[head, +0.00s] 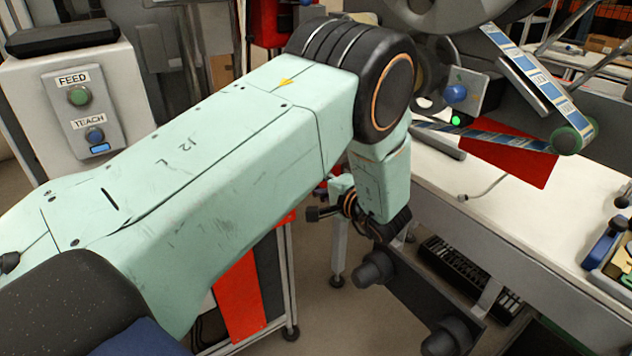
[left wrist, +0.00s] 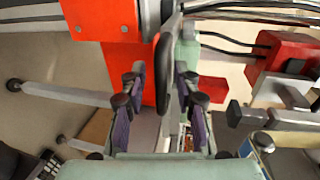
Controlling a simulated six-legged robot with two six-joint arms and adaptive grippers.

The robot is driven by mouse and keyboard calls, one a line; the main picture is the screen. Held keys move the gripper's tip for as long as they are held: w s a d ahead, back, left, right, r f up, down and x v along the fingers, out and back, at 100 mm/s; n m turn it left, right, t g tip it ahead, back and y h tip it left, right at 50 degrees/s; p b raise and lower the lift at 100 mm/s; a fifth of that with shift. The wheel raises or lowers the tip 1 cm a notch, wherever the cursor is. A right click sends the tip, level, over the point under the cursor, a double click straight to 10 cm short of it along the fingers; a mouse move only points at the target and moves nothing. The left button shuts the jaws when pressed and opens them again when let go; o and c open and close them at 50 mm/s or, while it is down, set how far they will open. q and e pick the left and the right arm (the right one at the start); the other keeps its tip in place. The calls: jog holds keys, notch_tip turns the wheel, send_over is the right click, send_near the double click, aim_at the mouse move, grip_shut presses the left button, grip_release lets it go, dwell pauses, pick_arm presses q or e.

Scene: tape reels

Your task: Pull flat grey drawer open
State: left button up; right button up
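A flat dark grey front (head: 420,290) with two dark round stubs sits low beside the white bench in the head view. I take it for the grey drawer. A black slotted part shows behind it; I cannot tell how far the drawer is out. My left gripper (left wrist: 160,90) hangs from my pale green arm, just above the grey front in the head view, its fingers hidden there. In the left wrist view its purple-padded fingers are apart, with a slim dark upright bar (left wrist: 168,65) between them. I cannot tell whether they touch it. My right gripper is not in view.
The white bench (head: 450,195) stands at right with a reel mechanism and blue tape above it. A grey box with FEED and TEACH buttons (head: 85,105) is at left. A red panel (head: 238,295) stands below my arm. Some floor is clear between.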

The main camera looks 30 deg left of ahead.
pick_arm(q)
jog(key=shift+d+r, duration=0.1)
jog(key=c, duration=0.3)
grip_shut()
